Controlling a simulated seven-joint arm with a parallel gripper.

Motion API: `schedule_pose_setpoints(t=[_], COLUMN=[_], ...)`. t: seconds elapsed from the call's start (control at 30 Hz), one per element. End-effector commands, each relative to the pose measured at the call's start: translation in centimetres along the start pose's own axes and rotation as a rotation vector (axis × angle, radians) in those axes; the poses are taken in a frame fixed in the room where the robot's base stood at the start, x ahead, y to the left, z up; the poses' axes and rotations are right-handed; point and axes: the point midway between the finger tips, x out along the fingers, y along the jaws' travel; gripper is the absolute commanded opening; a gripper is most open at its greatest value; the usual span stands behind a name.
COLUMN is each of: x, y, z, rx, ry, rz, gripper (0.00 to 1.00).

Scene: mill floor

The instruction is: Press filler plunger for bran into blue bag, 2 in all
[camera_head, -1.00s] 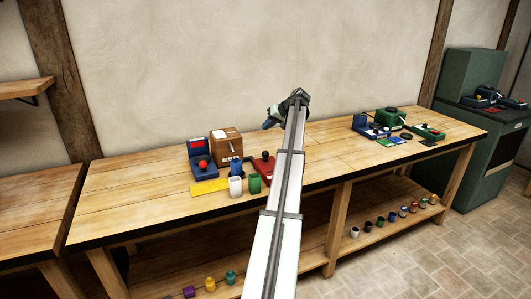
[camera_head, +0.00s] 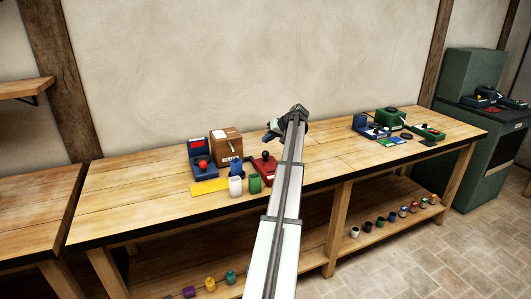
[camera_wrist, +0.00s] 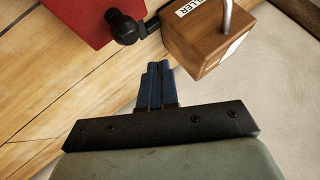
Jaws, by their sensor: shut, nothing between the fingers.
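My gripper (camera_head: 268,137) is above the back middle of the bench in the head view. In the wrist view its blue fingers (camera_wrist: 157,84) are shut together and hold nothing. The wooden filler box (camera_head: 226,146) has a metal rod on it; in the wrist view the box (camera_wrist: 205,40), lettered "FILLER", is just beyond the fingertips, slightly right, apart from them. A red block with a black ball knob (camera_head: 264,167) stands right of the filler; the knob also shows in the wrist view (camera_wrist: 122,27). A small blue container (camera_head: 236,167), possibly the blue bag, stands before the filler.
Left of the filler is a blue device with a red knob (camera_head: 202,168). A yellow mat (camera_head: 208,187), a white cup (camera_head: 236,186) and a green container (camera_head: 254,185) are in front. A green machine (camera_head: 391,117) stands at right. The bench between is clear.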

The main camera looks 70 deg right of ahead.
Motion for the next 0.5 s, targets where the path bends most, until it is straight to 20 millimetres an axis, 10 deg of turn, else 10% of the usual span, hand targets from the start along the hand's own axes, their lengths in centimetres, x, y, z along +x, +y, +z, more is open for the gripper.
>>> schedule_pose_setpoints(t=[0.5], x=[1.7], y=[1.2], z=[1.2], rx=[0.000], ry=[0.000], rz=[0.000], gripper=[0.00])
